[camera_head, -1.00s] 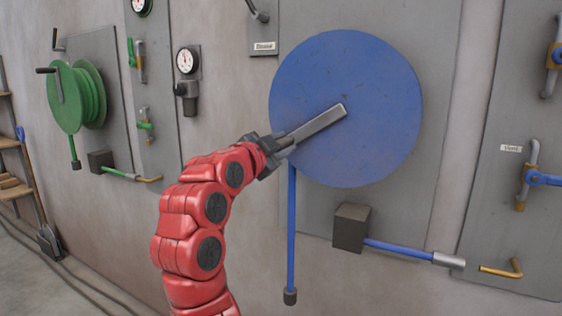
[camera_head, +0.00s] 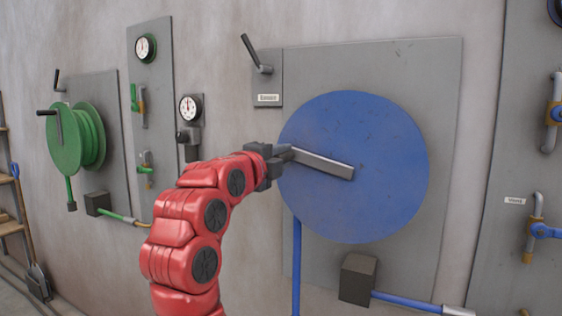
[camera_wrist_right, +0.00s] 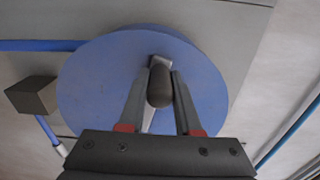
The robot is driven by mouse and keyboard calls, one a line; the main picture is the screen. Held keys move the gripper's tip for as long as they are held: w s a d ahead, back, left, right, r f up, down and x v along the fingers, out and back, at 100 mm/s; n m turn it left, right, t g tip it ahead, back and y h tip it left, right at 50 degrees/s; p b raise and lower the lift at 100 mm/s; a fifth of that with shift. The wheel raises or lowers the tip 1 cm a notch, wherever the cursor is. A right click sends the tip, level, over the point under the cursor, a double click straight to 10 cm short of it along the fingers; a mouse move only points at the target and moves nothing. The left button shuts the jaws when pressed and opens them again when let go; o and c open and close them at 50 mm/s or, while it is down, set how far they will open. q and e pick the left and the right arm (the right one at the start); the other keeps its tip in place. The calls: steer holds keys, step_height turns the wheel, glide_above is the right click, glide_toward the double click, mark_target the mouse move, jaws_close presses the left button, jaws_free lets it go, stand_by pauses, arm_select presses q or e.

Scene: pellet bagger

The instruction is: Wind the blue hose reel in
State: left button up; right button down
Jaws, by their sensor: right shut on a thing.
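The blue hose reel (camera_head: 385,200) is a large disc on a grey wall panel. Its grey crank arm (camera_head: 325,164) runs from near the disc's middle to the upper left. My right gripper (camera_head: 283,153) is at the outer end of the crank, by the disc's left edge. In the right wrist view, the dark crank handle (camera_wrist_right: 160,88) sits between the fingers of my right gripper (camera_wrist_right: 160,82), which is shut on it. The blue hose (camera_head: 297,265) hangs straight down below the reel's left side. My left gripper is in neither view.
A dark box (camera_head: 357,280) with a blue pipe (camera_head: 408,302) is below the reel. A lever (camera_head: 257,54) on a small plate is at the upper left. A green reel (camera_head: 66,140) and gauges (camera_head: 190,108) are further left. Blue-handled valves (camera_head: 545,231) are at the right.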

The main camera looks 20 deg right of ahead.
steer(key=shift+s+d+r+m, duration=0.1)
steer(key=shift+s+r+m, duration=0.05)
steer(key=shift+r+m, duration=0.35)
steer(key=c, duration=0.6)
jaws_free()
steer(key=v, duration=1.7)
steer(key=shift+s, duration=0.2)
steer(key=shift+p, duration=0.3)
